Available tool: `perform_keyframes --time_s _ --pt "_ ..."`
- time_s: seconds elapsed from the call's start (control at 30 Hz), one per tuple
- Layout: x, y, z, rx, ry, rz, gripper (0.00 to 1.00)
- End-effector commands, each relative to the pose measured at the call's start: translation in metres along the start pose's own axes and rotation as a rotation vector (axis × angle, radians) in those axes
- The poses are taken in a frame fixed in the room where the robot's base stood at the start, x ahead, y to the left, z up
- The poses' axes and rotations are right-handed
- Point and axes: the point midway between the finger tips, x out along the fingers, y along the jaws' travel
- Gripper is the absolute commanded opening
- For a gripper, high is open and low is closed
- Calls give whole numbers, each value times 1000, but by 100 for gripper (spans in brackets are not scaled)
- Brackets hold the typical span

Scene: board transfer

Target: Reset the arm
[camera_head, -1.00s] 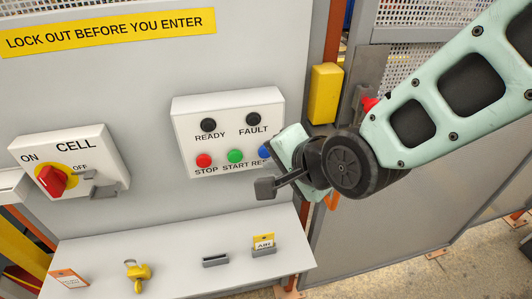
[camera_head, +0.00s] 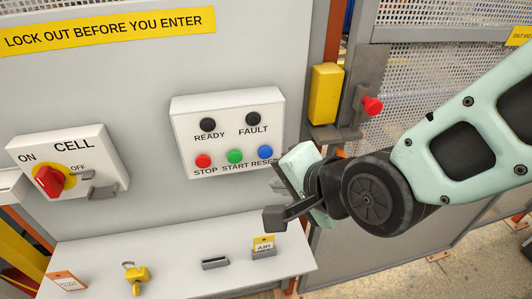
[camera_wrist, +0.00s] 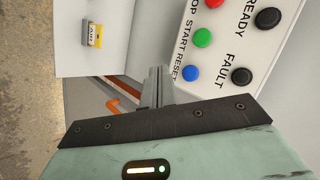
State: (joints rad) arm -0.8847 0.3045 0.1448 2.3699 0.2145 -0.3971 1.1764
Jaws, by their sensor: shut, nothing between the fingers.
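My gripper (camera_head: 276,178) is in front of the lower right corner of the white button box (camera_head: 182,116), beside the blue reset button (camera_head: 265,152). The box also carries a red stop button (camera_head: 203,161), a green start button (camera_head: 235,156) and dark READY (camera_head: 208,125) and FAULT (camera_head: 253,119) lamps. In the wrist view, my gripper's fingers (camera_wrist: 157,75) are together and empty, left of the blue button (camera_wrist: 190,74). I cannot tell whether the fingertips touch anything.
A CELL switch box (camera_head: 72,160) with a red knob is at left. The shelf (camera_head: 185,262) below holds a yellow padlock (camera_head: 135,277), a tag holder (camera_head: 263,250) and a small dark slot (camera_head: 215,262). A yellow box (camera_head: 325,93) and red knob (camera_head: 372,105) are on the gate at right.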

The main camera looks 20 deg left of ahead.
Motion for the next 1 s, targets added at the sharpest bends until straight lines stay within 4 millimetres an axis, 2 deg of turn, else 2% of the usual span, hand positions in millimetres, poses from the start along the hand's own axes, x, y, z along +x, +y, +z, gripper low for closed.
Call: perform_keyframes --time_s 0.27,0.37,0.47,0.57,0.7,0.8,0.9,1.0 --pt "0 0 0 0 0 0 0" --pt "-3 8 -3 -38 -6 28 0" --pt "-15 31 -9 -157 -35 111 0" --pt "-38 68 -15 -349 -106 238 0" --pt "-80 126 -18 -638 -266 412 0" --pt "-110 160 -17 -804 -393 504 0" --pt "-134 183 -15 -918 -503 562 0" --pt "-149 196 -13 -982 -575 592 0"
